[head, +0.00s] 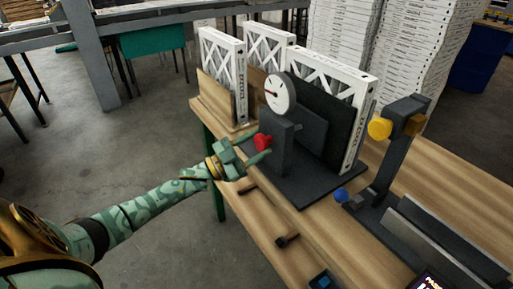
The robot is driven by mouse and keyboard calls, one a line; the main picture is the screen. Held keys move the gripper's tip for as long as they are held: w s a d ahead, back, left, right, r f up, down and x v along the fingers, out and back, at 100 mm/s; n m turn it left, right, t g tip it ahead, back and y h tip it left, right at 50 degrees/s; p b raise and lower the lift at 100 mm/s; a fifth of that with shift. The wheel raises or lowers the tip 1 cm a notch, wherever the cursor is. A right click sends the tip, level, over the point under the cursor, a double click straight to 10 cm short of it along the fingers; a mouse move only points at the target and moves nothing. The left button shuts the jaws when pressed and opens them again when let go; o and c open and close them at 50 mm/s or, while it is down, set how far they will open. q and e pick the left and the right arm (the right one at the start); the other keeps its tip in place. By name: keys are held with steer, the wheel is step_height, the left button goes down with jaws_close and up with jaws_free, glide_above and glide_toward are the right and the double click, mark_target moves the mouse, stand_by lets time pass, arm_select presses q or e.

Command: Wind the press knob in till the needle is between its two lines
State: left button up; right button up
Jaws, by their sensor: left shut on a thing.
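The press (308,130) is a dark grey fixture on a dark base plate, standing on the wooden table. Its red knob (262,141) sticks out on the left side of the block. A round white dial (280,92) sits on top and faces me. Its needle and lines are too small to read surely. My left gripper (258,149) comes in from the left and is shut on the red knob, its fingers on either side. My right gripper is not in view.
White-framed boxed filters (222,75) stand behind the press. To the right is a dark post (398,150) with a yellow knob (379,129) and a blue knob (341,195). A small hammer-like tool (287,240) lies on the table (340,250) in front.

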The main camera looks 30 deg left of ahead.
arm_select(q)
steer(key=shift+m+g, duration=0.4)
steer(key=shift+m, duration=0.6)
steer(key=o, duration=1)
steer(key=v, duration=1.6)
steer(key=shift+a+f, duration=0.15)
steer(key=shift+f, duration=0.1)
